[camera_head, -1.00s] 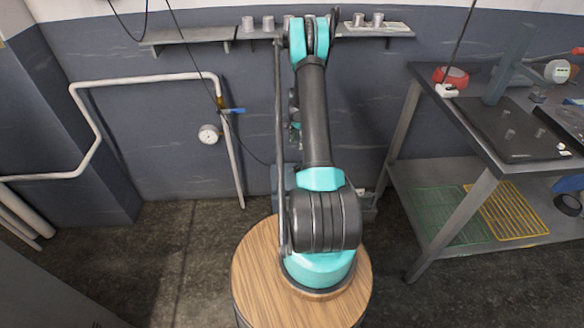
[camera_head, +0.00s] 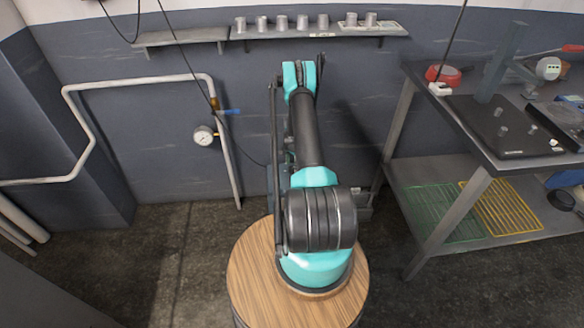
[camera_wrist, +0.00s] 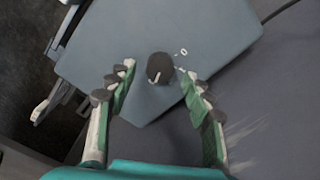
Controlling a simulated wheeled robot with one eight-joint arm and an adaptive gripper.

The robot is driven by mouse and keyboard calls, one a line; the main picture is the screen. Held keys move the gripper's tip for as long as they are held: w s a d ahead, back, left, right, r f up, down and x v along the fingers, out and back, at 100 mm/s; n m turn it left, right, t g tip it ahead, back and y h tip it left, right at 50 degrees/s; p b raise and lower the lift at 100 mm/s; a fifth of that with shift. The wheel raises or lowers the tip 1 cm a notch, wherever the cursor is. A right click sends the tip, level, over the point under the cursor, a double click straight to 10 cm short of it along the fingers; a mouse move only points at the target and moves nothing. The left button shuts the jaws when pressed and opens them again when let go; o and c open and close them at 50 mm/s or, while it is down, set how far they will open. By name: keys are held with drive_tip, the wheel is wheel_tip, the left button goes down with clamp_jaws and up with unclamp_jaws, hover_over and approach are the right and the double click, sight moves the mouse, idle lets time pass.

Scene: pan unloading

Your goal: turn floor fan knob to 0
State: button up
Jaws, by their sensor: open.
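The floor fan's knob (camera_wrist: 159,68) is dark and round with a light pointer line, in the wrist view. It sits on a blue-grey panel (camera_wrist: 105,62), with a white "0" mark just to its upper right. The pointer line does not face the "0"; it points toward the lower left. My gripper (camera_wrist: 157,76) is open, with one green-padded finger on each side of the knob and a visible gap to both. In the head view my arm hides most of the fan (camera_head: 273,180) and my gripper.
A grey workbench (camera_head: 440,150) with a lower shelf stands at the right. A white pipe with a gauge (camera_head: 204,136) runs along the wall at the left. A wall shelf (camera_head: 300,32) holds several metal cylinders. A dark cable shows at the wrist view's upper right.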

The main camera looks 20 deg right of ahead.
drive_tip(key=shift+f, duration=0.95)
drive_tip(key=c, duration=1.2)
